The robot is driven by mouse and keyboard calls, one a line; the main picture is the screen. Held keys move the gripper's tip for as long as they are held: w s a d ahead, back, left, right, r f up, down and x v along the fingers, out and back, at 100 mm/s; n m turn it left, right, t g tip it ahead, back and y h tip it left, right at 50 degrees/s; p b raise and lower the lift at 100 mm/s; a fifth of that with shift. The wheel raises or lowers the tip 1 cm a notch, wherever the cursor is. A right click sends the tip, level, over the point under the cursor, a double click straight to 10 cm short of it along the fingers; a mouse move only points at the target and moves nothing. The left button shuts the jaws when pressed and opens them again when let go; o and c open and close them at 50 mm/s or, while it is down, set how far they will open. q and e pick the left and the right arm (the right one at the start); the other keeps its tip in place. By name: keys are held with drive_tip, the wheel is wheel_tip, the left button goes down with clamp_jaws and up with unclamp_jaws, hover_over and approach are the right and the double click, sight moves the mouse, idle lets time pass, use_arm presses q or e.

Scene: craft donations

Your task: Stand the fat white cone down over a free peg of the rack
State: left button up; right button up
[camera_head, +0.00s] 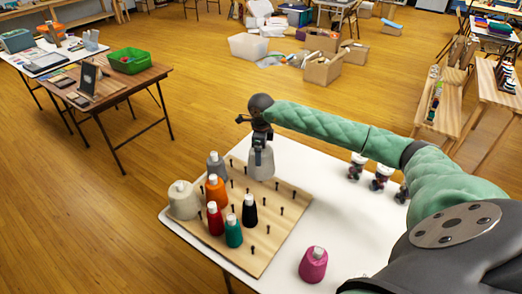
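The fat white cone (261,169) is upright at the back corner of the peg rack (267,235). My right gripper (258,146) points down at its top, with the fingers closed around its narrow neck. I cannot tell whether the cone's base touches the board or hangs just above it. The rack also bears a fat cream cone (183,202), a grey cone (216,168), an orange cone (216,190), a red cone (215,220), a teal cone (233,233) and a black cone (249,212). Several bare pegs show at the right and front. My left gripper is out of view.
A magenta cone (313,265) stands on the white table (330,200), off the rack at front right. Several small dark-and-white items (380,178) stand along the table's far right edge, below my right arm. The table between them is clear.

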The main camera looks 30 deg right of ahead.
drive_tip(key=shift+f, duration=0.1)
idle(0.5)
drive_tip(key=shift+f+b, duration=2.2)
drive_tip(key=shift+f, duration=0.6)
drive_tip(key=shift+f+b, duration=0.2)
drive_tip(key=shift+b, duration=0.1)
drive_tip(key=o, duration=1.4)
